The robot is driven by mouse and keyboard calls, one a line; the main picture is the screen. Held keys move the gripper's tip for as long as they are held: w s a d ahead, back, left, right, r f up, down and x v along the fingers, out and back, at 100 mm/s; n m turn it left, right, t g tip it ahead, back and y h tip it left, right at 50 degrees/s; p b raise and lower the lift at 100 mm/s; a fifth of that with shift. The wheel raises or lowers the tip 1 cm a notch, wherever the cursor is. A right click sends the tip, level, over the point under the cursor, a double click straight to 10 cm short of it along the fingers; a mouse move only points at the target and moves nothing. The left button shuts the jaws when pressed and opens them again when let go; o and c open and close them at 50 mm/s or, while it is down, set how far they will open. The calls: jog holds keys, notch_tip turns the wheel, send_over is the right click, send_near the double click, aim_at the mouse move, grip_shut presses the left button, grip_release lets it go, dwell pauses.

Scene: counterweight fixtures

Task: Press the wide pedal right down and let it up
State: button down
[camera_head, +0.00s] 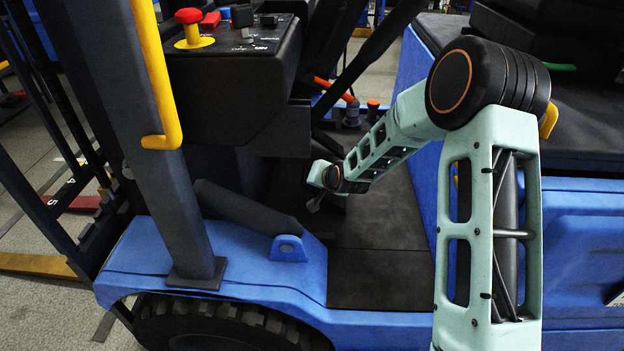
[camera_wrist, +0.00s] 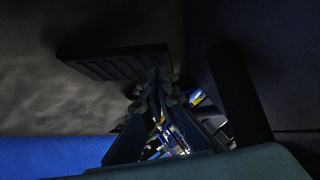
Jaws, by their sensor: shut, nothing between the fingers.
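The wide pedal (camera_wrist: 112,62) is a dark, ribbed plate in the upper left of the wrist view. My gripper (camera_wrist: 158,80) is shut and empty, with its fingertips by the right end of the pedal's lower edge in that view. I cannot tell whether they touch it. The light is dim, so how far the pedal is pressed is unclear. In the head view my gripper (camera_head: 314,206) reaches low into the footwell of a blue forklift, small and partly hidden by my wrist. The pedal does not show clearly there.
A dark bar (camera_wrist: 240,92) stands to the right of my fingers in the wrist view. In the head view the control console (camera_head: 235,75) overhangs the footwell at left. A post with a yellow handle (camera_head: 160,90) stands left of it. The dark cab floor (camera_head: 380,265) is clear in front.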

jog(key=v, duration=0.4)
jog(key=shift+r, duration=0.2)
jog(key=shift+w, duration=0.1)
